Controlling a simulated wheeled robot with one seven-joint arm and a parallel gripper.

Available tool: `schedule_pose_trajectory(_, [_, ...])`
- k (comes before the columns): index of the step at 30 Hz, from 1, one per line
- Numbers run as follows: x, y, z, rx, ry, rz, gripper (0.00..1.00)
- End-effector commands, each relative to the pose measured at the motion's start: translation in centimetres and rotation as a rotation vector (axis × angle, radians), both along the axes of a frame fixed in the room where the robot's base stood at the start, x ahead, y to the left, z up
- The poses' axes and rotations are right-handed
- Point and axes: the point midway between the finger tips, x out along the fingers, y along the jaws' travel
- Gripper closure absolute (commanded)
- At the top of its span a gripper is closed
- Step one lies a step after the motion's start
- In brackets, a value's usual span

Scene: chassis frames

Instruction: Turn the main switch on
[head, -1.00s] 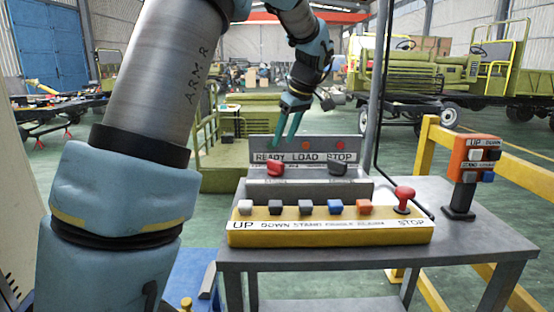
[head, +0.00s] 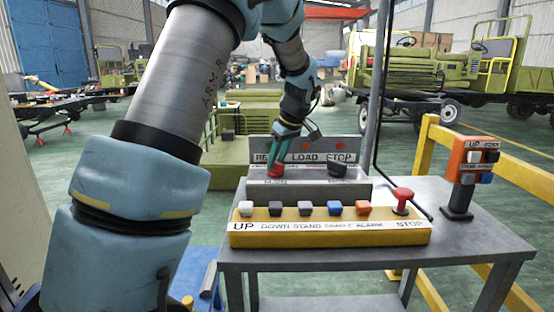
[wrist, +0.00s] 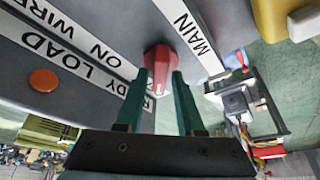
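The main switch is a red rotary knob (head: 275,171) on the sloped grey panel at the back of the table, under the READY label. In the wrist view the red knob (wrist: 161,60) sits beside a white label reading MAIN (wrist: 193,27). My gripper (head: 277,160) is at the knob, its green fingers pointing down to it. In the wrist view my gripper (wrist: 161,80) is open, with one finger on each side of the knob and a gap between them. I cannot tell whether either finger touches the knob. The fingers partly hide the knob in the head view.
A black knob (head: 337,168) stands right of the red one. A yellow button box (head: 330,237) with several buttons and a red stop button (head: 403,197) lies in front. An orange button box (head: 472,160) stands at the right. A grey pole (head: 373,90) rises behind the table.

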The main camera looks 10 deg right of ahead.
Motion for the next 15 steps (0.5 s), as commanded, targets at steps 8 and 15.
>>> schedule_pose_trajectory(8, [0.00,0.00,0.03,0.000,0.000,0.000,0.96])
schedule_pose_trajectory(15, [-0.01,0.01,0.03,0.000,0.000,0.000,1.00])
